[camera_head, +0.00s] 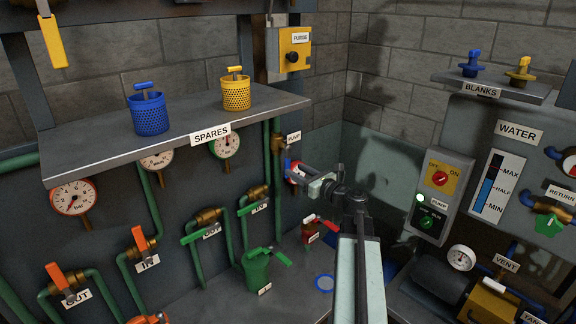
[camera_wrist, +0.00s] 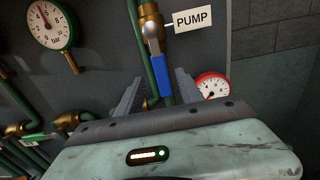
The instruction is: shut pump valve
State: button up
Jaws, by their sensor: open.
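The pump valve (camera_wrist: 150,22) is a brass body on a vertical green pipe, next to a white PUMP label (camera_wrist: 193,19). Its lever has a grey shank and a blue grip (camera_wrist: 161,78) and hangs down along the pipe. In the head view the brass valve (camera_head: 277,144) is at the wall beyond my arm, and the lever is mostly small or hidden there. My gripper (camera_wrist: 159,82) is open, with one finger on each side of the blue grip. I cannot tell whether either finger touches it. In the head view my gripper (camera_head: 297,172) is at the wall below the PUMP label.
A red-rimmed gauge (camera_wrist: 211,86) sits close right of my right finger. A shelf (camera_head: 90,152) with blue and yellow baskets juts out at upper left. A red-handled valve (camera_head: 311,230) stands below my gripper. A PUMP switch panel (camera_head: 437,195) is at right.

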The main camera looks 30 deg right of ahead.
aim_at(289, 166)
jog(key=w, duration=0.5)
jog(key=shift+w+a+f, duration=0.1)
jog(key=shift+w+a, duration=0.25)
jog(key=shift+w, duration=0.05)
grip_shut()
dwell(0.9)
